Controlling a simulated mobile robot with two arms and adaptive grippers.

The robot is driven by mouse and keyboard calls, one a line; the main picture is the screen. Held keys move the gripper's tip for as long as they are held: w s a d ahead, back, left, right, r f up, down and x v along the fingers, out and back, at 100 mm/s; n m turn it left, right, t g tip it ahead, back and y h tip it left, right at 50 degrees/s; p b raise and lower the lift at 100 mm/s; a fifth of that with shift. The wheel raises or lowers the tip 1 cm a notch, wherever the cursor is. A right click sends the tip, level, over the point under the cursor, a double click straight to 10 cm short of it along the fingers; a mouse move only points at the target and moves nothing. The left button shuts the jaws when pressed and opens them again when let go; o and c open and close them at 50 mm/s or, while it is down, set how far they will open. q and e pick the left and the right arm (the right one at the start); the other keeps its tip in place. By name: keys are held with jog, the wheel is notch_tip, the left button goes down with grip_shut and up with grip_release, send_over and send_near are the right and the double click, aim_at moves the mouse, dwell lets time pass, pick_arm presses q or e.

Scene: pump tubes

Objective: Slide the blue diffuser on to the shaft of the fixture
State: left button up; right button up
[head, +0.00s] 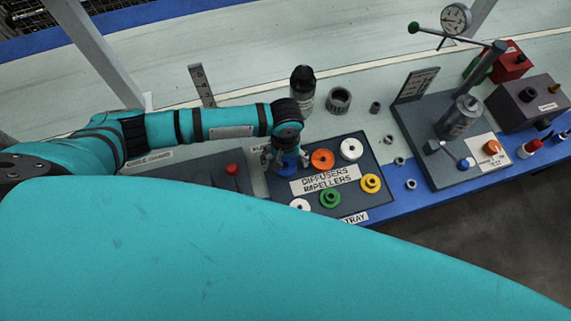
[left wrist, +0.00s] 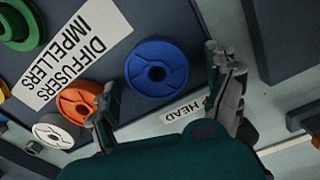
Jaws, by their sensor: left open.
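The blue diffuser (head: 288,169) is a round disc with a central hole, in the left back part of the dark tray (head: 376,177). My left gripper (head: 277,157) is over it, pointing down and partly hiding it. In the left wrist view the blue diffuser (left wrist: 157,68) shows between the spread fingers of the left gripper (left wrist: 163,78); it is not clamped. A fixture with a dark base plate (head: 424,166) and an upright metal cylinder (head: 461,116) stands at the right; I cannot clearly make out its shaft. My right gripper is not in view.
Orange (head: 322,159) and white (head: 350,149) discs sit beside the blue one; green (head: 330,198) and yellow (head: 370,183) ones sit in front. A black-capped bottle (head: 302,92) and metal ring (head: 339,100) stand behind. A red-knobbed lever (head: 232,170) is left of the tray.

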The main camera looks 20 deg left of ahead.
pick_arm(q)
jog(key=shift+c, duration=0.2)
jog(key=c, duration=1.1)
jog(key=shift+c, duration=0.3)
jog(key=shift+r, duration=0.2)
